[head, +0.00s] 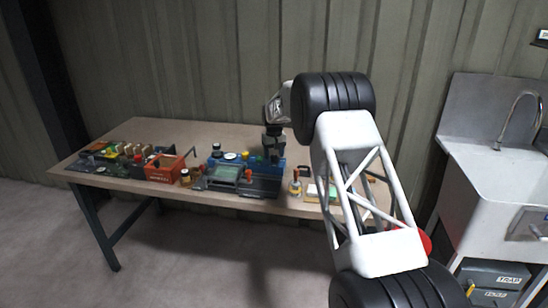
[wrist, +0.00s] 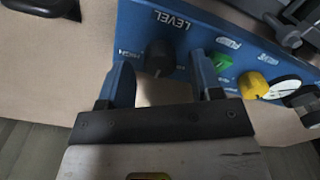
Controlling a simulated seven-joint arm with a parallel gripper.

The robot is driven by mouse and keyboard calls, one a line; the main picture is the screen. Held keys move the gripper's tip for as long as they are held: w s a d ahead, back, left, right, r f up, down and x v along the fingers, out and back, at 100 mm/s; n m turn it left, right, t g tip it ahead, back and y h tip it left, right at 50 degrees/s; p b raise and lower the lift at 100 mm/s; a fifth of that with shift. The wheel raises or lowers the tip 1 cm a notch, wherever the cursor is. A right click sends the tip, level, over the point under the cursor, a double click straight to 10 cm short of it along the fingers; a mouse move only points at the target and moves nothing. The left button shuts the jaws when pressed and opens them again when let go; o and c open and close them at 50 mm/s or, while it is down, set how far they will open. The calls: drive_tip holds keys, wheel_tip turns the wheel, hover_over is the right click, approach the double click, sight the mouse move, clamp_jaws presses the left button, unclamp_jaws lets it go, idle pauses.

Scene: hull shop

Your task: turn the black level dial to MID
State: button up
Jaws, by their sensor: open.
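The black level dial (wrist: 159,57) stands on a blue panel (wrist: 207,22) in the wrist view, under the word LEVEL, which appears upside down. A label that looks like HIGH is beside the dial; I cannot make out a MID mark or where the dial points. My gripper (wrist: 161,68) is open, its two blue fingers on either side of the dial with space to each. I cannot tell whether the fingertips reach the dial's depth. In the head view my gripper (head: 273,150) is down at the right part of the blue panel (head: 232,162), and the dial is hidden there.
A green button (wrist: 222,63), a yellow knob (wrist: 252,85) and a white gauge (wrist: 284,88) sit on the same panel, right of my fingers. An orange box (head: 160,171) and several small items crowd the workbench (head: 150,130). A sink (head: 500,185) stands at the right.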

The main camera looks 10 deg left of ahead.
sight(276, 157)
drive_tip(key=shift+r, duration=3.05)
drive_tip(key=shift+s+d+r, duration=0.25)
drive_tip(key=shift+d+r, duration=0.2)
drive_tip(key=s+d+r+m, duration=0.1)
drive_tip(key=s+d+r, duration=0.6)
drive_tip(key=s+d, duration=0.3)
drive_tip(key=s+d+r+m+t, duration=0.1)
drive_tip(key=s+d+r, duration=0.7)
drive_tip(key=s, duration=0.3)
drive_tip(key=s+d+r+m, duration=0.1)
drive_tip(key=s+d+r, duration=0.6)
drive_tip(key=s+d, duration=0.3)
drive_tip(key=s+d+m+t, duration=0.1)
drive_tip(key=s+d, duration=0.2)
drive_tip(key=s, duration=0.7)
drive_tip(key=s+d+m, duration=0.1)
drive_tip(key=s+d, duration=0.3)
drive_tip(key=s, duration=0.6)
drive_tip(key=s+d+f, duration=0.1)
drive_tip(key=s+f, duration=0.1)
drive_tip(key=s, duration=0.5)
drive_tip(key=s+d+f, duration=0.2)
drive_tip(key=s+f, duration=0.1)
drive_tip(key=s, duration=0.4)
drive_tip(key=s+d+f+m, duration=0.1)
drive_tip(key=s+f, duration=0.2)
drive_tip(key=s, duration=0.4)
drive_tip(key=shift+s+d+f+t, duration=0.15)
drive_tip(key=shift+s+d+t, duration=0.15)
drive_tip(key=shift+s+d, duration=0.05)
